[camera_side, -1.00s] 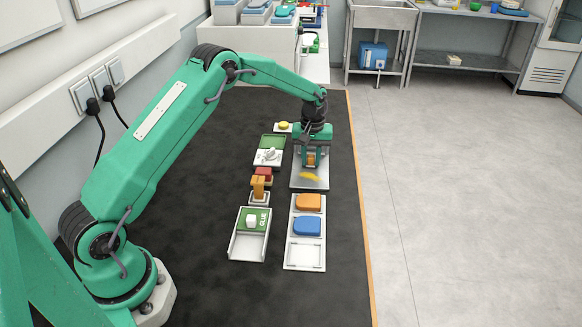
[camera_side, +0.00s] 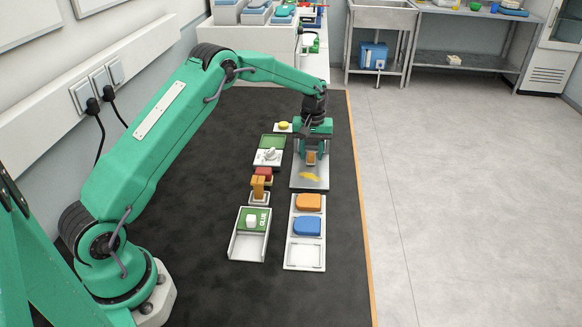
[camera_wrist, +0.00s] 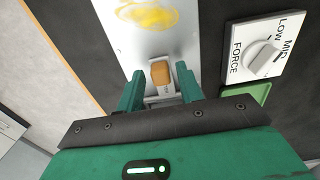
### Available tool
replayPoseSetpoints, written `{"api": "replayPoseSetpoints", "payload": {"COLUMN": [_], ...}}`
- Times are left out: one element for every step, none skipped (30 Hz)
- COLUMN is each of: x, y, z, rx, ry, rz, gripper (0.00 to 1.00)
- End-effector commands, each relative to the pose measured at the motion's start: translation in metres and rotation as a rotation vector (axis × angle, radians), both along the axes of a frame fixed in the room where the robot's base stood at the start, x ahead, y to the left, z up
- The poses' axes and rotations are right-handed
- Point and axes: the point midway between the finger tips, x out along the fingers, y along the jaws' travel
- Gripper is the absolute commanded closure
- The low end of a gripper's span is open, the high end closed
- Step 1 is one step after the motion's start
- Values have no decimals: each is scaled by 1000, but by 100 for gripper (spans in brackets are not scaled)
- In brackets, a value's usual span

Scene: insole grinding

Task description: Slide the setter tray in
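The likely setter tray (camera_side: 259,212) is a green lettered plate with a white block on top. It sits in a white open-ended channel (camera_side: 233,250) at the front left of the work row in the side view. My gripper (camera_side: 311,158) is far from it, over the grey plate at the back right. In the wrist view my gripper (camera_wrist: 160,88) is open, with its fingers apart on either side of an orange-brown block (camera_wrist: 160,72). Gaps show between block and fingers. The block is on a small white base at the end of the grey plate (camera_wrist: 120,45).
A yellow smear (camera_side: 310,176) marks the grey plate. A white rack (camera_side: 305,257) holds an orange pad (camera_side: 308,202) and a blue pad (camera_side: 307,226). A force dial (camera_wrist: 262,57) and red and orange blocks (camera_side: 260,185) stand left. Bare black mat lies further left.

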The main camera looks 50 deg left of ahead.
Motion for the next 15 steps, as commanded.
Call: {"api": "replayPoseSetpoints", "payload": {"x": [0, 0, 0, 0, 0, 0, 0, 0, 0, 0, 0, 0, 0, 0, 0], "y": [0, 0, 0, 0, 0, 0, 0, 0, 0, 0, 0, 0, 0, 0, 0], "z": [3, 5, 7, 9, 11, 13, 15, 17, 19, 20, 22, 24, 26, 27, 30], "rx": [1, 1, 0, 0, 0, 1, 1, 0, 0, 0, 0, 0, 0, 0, 0], "ry": [-1, -1, -1, -1, -1, -2, -2, -1, -1, -1, -1, -1, -1, -1, -1], "rz": [0, 0, 0, 0, 0, 0, 0, 0, 0, 0, 0, 0, 0, 0, 0], "gripper": [64, 64, 64, 64, 64, 64, 64, 64, 64, 64, 64, 64, 64, 64, 64]}}
